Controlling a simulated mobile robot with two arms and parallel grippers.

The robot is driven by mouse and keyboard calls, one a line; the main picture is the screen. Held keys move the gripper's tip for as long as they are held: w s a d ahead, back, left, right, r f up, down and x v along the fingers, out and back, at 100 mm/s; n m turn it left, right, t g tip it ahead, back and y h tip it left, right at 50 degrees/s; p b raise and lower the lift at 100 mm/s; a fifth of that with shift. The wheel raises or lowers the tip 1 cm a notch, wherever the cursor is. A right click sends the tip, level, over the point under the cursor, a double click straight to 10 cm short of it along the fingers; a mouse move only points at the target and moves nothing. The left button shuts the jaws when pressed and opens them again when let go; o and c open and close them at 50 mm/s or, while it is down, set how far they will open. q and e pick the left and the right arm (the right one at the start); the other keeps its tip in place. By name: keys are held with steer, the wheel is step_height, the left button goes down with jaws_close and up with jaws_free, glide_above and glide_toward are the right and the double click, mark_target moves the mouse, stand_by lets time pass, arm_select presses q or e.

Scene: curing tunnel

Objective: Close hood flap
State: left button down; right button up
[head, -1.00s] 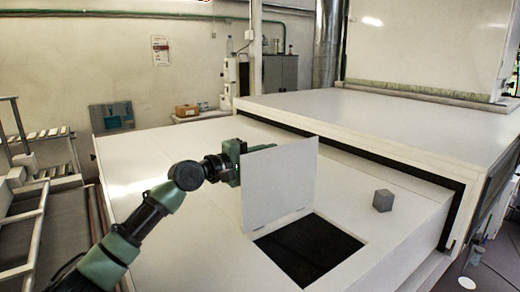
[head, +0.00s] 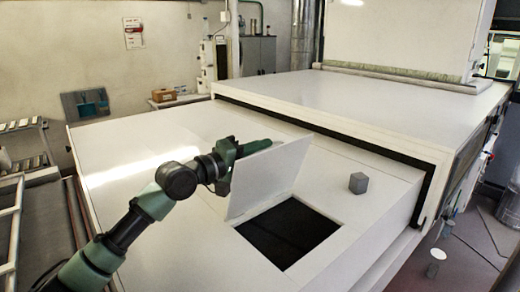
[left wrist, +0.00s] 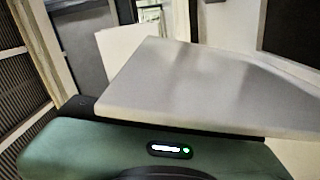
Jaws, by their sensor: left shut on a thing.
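The hood flap (head: 265,182) is a white square panel, hinged along the far-left edge of a dark square opening (head: 288,232) in the white hood top. It stands tilted, leaning toward the opening, which is still uncovered in view. My green left gripper (head: 257,147) is at the flap's upper edge and is shut on it; the flap hides part of the fingers. In the left wrist view the flap (left wrist: 200,85) is a broad pale panel right in front of the gripper body. My right gripper is not in view.
A small grey block (head: 358,183) sits on the hood top to the right of the opening. A raised white tunnel housing (head: 370,110) stands behind, with a dark gap along its front. A rack (head: 25,150) is at the left. The hood top left of the flap is clear.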

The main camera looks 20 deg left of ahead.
arm_select(q)
steer(key=c, duration=1.3)
jaws_free()
steer(key=shift+s+a+f+b, duration=0.2)
steer(key=shift+s+a+b, duration=0.1)
steer(key=shift+s+b, duration=0.1)
steer(key=b+v, duration=0.3)
steer(key=v, duration=0.3)
steer(key=shift+s+a+r, duration=0.1)
steer(key=shift+s+a, duration=0.1)
steer(key=shift+s, duration=0.15)
